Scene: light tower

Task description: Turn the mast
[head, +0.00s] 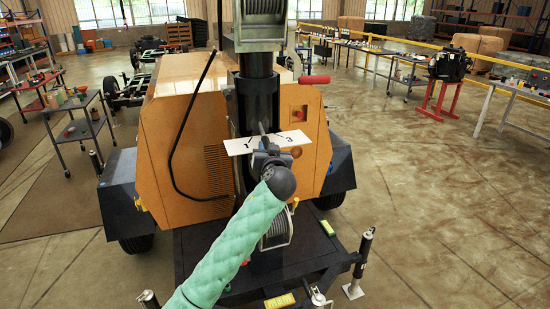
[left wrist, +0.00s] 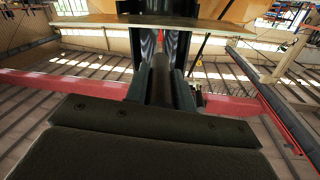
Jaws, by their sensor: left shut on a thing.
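The dark mast (head: 257,100) stands upright in front of the orange housing of the light tower (head: 175,125). A white plate (head: 237,146) marked 1 and 3 sits across its front; its tan edge crosses the top of the left wrist view (left wrist: 90,20). My left arm, in a green sleeve, reaches up to the mast. My left gripper (head: 266,150) is at the plate, shut on a dark handle (left wrist: 161,88) that shows between the fingers in the left wrist view. The wrist hides much of the handle in the head view. My right gripper is not in view.
A winch drum (head: 262,20) is on the upper mast, another (head: 279,230) low down. A red handle (head: 314,79) sticks out right of the mast. A black cable (head: 172,160) loops at left. Outrigger jacks (head: 360,262) stand in front.

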